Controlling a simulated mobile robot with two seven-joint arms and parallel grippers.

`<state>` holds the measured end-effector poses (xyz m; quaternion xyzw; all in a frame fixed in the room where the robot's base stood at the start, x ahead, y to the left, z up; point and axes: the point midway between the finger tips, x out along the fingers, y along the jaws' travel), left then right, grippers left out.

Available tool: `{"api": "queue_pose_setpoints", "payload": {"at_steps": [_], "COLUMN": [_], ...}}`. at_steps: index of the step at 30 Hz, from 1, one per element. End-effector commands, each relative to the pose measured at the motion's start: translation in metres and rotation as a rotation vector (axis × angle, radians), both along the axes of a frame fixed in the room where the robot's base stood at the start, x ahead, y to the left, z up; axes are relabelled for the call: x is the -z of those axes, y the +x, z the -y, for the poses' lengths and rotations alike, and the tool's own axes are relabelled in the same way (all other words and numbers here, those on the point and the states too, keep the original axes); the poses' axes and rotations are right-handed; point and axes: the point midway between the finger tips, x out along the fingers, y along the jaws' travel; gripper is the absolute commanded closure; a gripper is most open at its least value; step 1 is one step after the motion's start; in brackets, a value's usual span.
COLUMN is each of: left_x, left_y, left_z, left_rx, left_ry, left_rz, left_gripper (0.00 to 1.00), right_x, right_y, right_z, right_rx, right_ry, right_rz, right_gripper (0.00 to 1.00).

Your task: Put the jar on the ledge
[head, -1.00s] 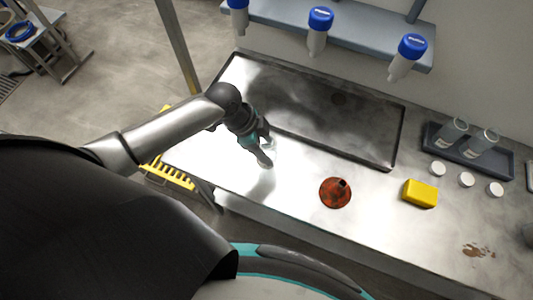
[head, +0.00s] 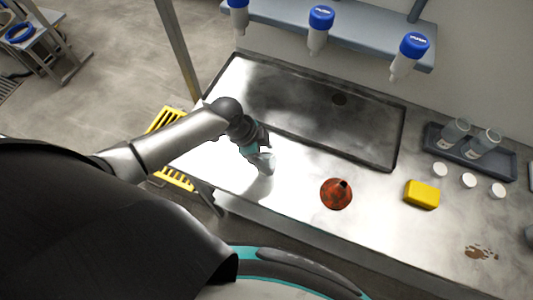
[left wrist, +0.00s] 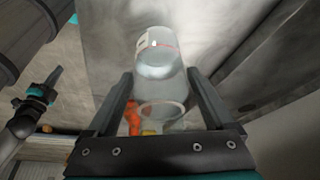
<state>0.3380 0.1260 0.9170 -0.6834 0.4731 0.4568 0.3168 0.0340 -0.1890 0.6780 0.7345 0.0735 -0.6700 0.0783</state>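A clear jar (left wrist: 160,80) with a red mark stands out between the two fingers of my left gripper (left wrist: 160,100) in the left wrist view. Both fingers lie against its sides. In the head view my left gripper (head: 262,158) is over the left part of the steel counter, with the glassy jar at its tip. I cannot tell whether the jar touches the counter. A grey ledge (head: 365,45) runs along the wall at the top. My right gripper (left wrist: 40,95) seems to show small at the left of the left wrist view; its fingers are unclear.
An orange-brown funnel (head: 336,194) and a yellow block (head: 422,195) stand on the counter. A sunken basin (head: 300,105) lies behind. A dark tray (head: 470,157) holds two clear vessels. Several blue-capped bottles (head: 319,30) hang at the ledge. White lids and a brown spill lie right.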

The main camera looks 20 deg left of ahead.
Motion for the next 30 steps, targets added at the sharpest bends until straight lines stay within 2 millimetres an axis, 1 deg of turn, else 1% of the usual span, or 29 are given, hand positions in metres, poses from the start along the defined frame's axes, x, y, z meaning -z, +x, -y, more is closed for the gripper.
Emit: {"api": "queue_pose_setpoints", "payload": {"at_steps": [1,3,10,14,17,27,30], "left_x": [0.0,0.0,-0.001,-0.008,-0.02,-0.082,-0.096], "left_y": [0.0,0.0,0.0,0.0,-0.002,-0.011,-0.014], "left_z": [0.0,0.0,0.0,-0.002,-0.008,-0.031,-0.037], "left_rx": [0.0,0.0,0.0,0.0,0.0,0.001,0.002], "left_ry": [0.0,0.0,0.0,0.001,0.002,0.002,0.002], "left_rz": [0.0,0.0,0.0,0.001,0.003,0.002,0.0], "left_gripper": [0.06,0.01,0.01,0.01,0.01,0.01,0.01], "right_x": [0.0,0.0,-0.001,-0.003,-0.006,-0.015,-0.016], "right_y": [0.0,0.0,0.0,0.0,0.0,0.0,0.0], "right_z": [0.0,0.0,0.0,0.0,0.0,0.0,0.0], "right_rx": [0.0,0.0,0.0,0.0,0.0,0.0,0.0], "right_ry": [0.0,0.0,0.0,0.0,0.0,0.0,0.0], "right_rz": [0.0,0.0,0.0,0.0,0.0,0.0,0.0], "right_gripper": [1.0,1.0,1.0,1.0,1.0,1.0,1.0]}}
